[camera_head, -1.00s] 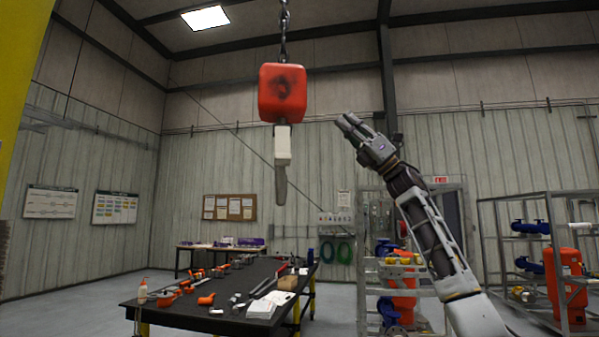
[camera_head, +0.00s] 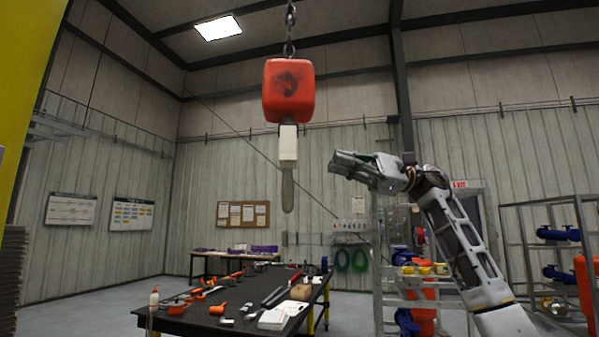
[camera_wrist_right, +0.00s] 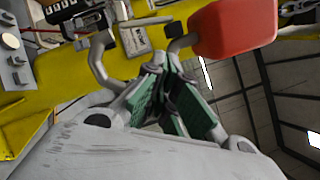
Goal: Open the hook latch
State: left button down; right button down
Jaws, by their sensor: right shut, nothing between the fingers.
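A red hook block (camera_head: 289,91) hangs from a chain in the upper middle of the head view. Below it hangs the hook, nearly edge-on, with a pale upper piece (camera_head: 288,146) and a grey lower part (camera_head: 288,190). I cannot tell which piece is the latch. My right gripper (camera_head: 336,162) is right of the pale piece in the picture, pointing left, apart from it and empty. In the right wrist view its green-padded fingers (camera_wrist_right: 168,88) are shut together. The red block (camera_wrist_right: 234,27) and a grey curved part (camera_wrist_right: 103,62), seemingly the hook, show beyond. My left gripper is out of view.
A black worktable (camera_head: 237,318) with tools stands below the hook. A metal rack (camera_head: 385,290) with orange and blue parts stands behind my right arm. Yellow structure (camera_head: 30,80) edges the left. The air around the hook block is open.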

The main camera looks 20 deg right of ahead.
aim_at(288, 144)
jog(key=f+n, duration=0.1)
jog(key=s+f+n+h, duration=0.1)
jog(key=n, duration=0.1)
jog(key=f+n+g, duration=0.1)
jog(key=n, duration=0.1)
jog(key=shift+s+a+h, duration=0.2)
jog(key=shift+a+h, duration=0.05)
jog(key=shift+h, duration=0.05)
jog(key=shift+a, duration=0.1)
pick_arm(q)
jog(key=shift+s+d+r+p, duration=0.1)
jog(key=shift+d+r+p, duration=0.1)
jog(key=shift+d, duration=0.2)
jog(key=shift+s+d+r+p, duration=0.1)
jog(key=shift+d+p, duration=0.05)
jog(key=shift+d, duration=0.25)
pick_arm(e)
jog(key=a, duration=0.9)
jog(key=shift+w+a+r, duration=0.15)
jog(key=shift+a+r, duration=0.05)
jog(key=shift+a, duration=0.15)
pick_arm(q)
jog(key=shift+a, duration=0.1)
